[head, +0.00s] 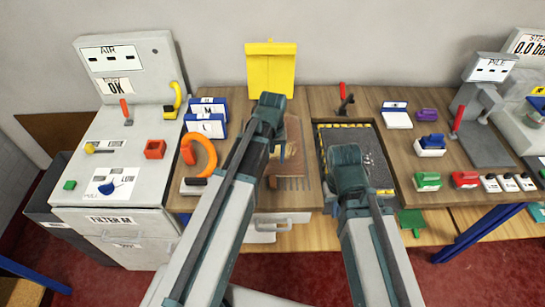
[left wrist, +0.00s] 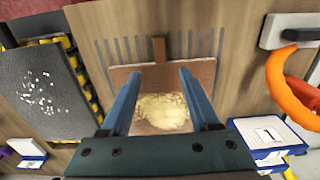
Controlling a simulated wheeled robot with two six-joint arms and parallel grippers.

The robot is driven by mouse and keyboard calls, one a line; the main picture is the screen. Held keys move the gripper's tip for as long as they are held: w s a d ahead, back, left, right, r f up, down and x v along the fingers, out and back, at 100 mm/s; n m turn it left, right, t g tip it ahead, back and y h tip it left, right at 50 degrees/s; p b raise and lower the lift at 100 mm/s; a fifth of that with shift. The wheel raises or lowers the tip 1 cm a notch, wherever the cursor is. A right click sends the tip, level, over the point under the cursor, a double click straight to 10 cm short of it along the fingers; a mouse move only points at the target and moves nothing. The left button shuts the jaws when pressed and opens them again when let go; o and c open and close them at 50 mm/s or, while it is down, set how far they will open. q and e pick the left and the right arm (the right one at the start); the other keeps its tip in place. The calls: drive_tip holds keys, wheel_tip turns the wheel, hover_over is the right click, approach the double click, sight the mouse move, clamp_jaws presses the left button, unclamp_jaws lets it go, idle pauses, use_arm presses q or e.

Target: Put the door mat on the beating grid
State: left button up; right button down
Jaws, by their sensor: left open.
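A flat brown piece with a pale, straw-coloured patch (left wrist: 160,112) and a brown tab lies on the wooden bench. I take it to be the door mat; it also shows in the head view (head: 290,160), partly behind my left arm. Dark parallel slots (left wrist: 205,42), which look like the beating grid, show beside its tab and also in the head view (head: 296,184). My left gripper (left wrist: 157,74) is open, its two blue fingers over the brown piece with nothing visibly gripped. My right gripper (head: 349,190) is above the dark tray's near-left part; its fingers are hidden.
A dark tray (head: 384,150) with yellow-and-black edging and white specks lies right of the slots. An orange ring-shaped handle (head: 200,157) and blue-white boxes (head: 207,115) stand at left. A yellow board (head: 271,70) stands behind. Several small coloured blocks lie at right.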

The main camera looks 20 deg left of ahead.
use_arm(q)
drive_tip(key=s+d+m+y, duration=0.1)
drive_tip(key=s+d+m, duration=0.6)
drive_tip(key=s+d, duration=0.3)
drive_tip(key=s, duration=0.4)
drive_tip(key=shift+s+d+r, duration=0.15)
drive_tip(key=shift+d+r, duration=0.05)
drive_tip(key=shift+d, duration=0.05)
drive_tip(key=shift+f+b, duration=0.8)
drive_tip(key=shift+o, duration=0.2)
